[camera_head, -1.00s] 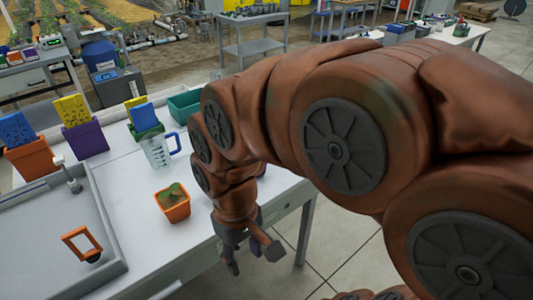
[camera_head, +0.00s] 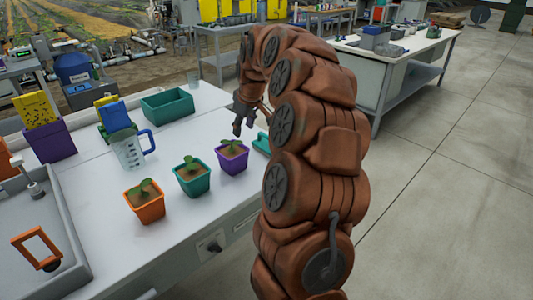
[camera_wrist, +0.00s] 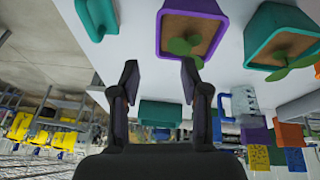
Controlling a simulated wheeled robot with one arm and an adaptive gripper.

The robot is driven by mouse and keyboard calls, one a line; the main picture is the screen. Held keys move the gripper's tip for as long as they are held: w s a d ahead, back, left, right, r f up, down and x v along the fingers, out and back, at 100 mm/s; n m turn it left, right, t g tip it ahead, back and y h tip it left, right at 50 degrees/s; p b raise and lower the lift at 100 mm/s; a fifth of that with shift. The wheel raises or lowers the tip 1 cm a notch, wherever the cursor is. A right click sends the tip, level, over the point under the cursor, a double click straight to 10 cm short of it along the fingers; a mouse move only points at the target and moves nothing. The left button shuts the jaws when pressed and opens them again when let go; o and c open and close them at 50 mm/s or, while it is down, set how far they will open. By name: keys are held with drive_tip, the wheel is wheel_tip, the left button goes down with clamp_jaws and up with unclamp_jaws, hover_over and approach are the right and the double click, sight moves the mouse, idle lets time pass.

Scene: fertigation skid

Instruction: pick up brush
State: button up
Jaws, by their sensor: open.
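I cannot make out a clear brush in either view. A teal item (camera_head: 261,143) at the table's right edge is partly hidden by my arm; a teal piece (camera_wrist: 97,18) also shows at the top left of the wrist view. I cannot tell what it is. An orange frame with a dark part (camera_head: 37,248) is in the grey basin at the left. My gripper (camera_head: 243,122) is open and empty, above the table's far right side, beyond the purple pot (camera_head: 231,158). In the wrist view my gripper (camera_wrist: 158,80) shows its two fingers apart.
Teal (camera_head: 191,178) and orange (camera_head: 145,203) seedling pots stand in a row with the purple one. A measuring jug (camera_head: 129,150), a teal tray (camera_head: 167,106) and a purple holder (camera_head: 52,143) stand behind. Another table (camera_head: 400,50) is at the back right. Floor is free at right.

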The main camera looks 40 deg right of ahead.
drive_tip(key=h+b, duration=0.1)
hover_over(266, 135)
drive_tip(key=s+a, duration=0.1)
drive_tip(key=s, duration=0.2)
wheel_tip(266, 135, down, 3)
drive_tip(key=shift+w+d+f+m, duration=0.2)
drive_tip(key=shift+w+f+m, duration=0.1)
drive_tip(key=shift+m, duration=0.1)
drive_tip(key=shift+a+x, duration=0.2)
drive_tip(key=shift+x, duration=3.45)
drive_tip(key=shift+c, duration=0.3)
clamp_jaws()
